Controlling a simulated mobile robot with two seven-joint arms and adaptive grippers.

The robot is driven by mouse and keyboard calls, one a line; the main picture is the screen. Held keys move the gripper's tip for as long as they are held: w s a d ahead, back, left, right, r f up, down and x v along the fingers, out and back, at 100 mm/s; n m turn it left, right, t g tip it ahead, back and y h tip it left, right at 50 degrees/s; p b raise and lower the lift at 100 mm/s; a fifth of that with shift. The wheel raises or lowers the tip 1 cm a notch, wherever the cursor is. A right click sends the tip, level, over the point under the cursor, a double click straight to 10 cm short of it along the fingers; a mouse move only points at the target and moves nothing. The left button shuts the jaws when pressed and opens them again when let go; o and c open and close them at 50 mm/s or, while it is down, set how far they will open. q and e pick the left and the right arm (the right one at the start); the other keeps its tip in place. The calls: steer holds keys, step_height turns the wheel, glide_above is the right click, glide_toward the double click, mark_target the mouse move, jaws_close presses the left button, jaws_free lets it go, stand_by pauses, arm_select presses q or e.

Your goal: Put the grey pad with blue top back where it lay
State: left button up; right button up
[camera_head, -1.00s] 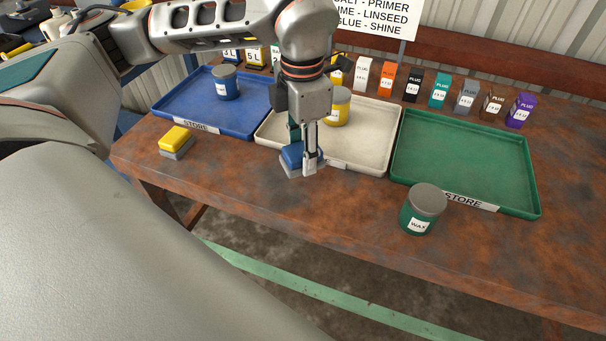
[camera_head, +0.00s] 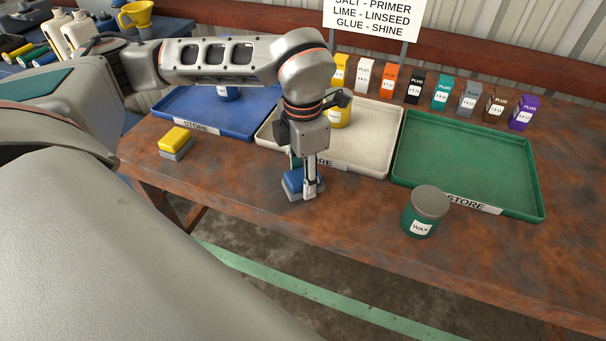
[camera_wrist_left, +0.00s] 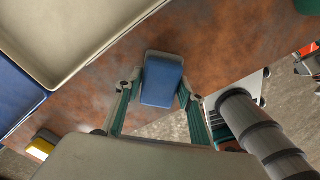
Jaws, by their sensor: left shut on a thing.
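The grey pad with blue top (camera_head: 291,184) is in my left gripper (camera_head: 303,188), low at the front edge of the rusty bench, in front of the cream tray. In the left wrist view the blue top (camera_wrist_left: 163,80) fills the space between the two fingers (camera_wrist_left: 158,92), which are shut on its sides. I cannot tell whether the pad's grey underside touches the bench. My right gripper is not in view.
A grey pad with yellow top (camera_head: 176,142) lies to the left. The blue tray (camera_head: 245,128), cream tray (camera_head: 368,162) and green tray (camera_head: 470,160) stand behind. A green wax tin (camera_head: 424,212) stands at the front right. Bare bench (camera_head: 355,205) lies between pad and tin.

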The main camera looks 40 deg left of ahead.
mark_target(303, 174)
arm_select(q)
steer(key=o, duration=1)
steer(key=shift+r, duration=0.2)
step_height(303, 174, up, 12)
steer(key=shift+f+p, duration=0.1)
steer(key=shift+p, duration=0.5)
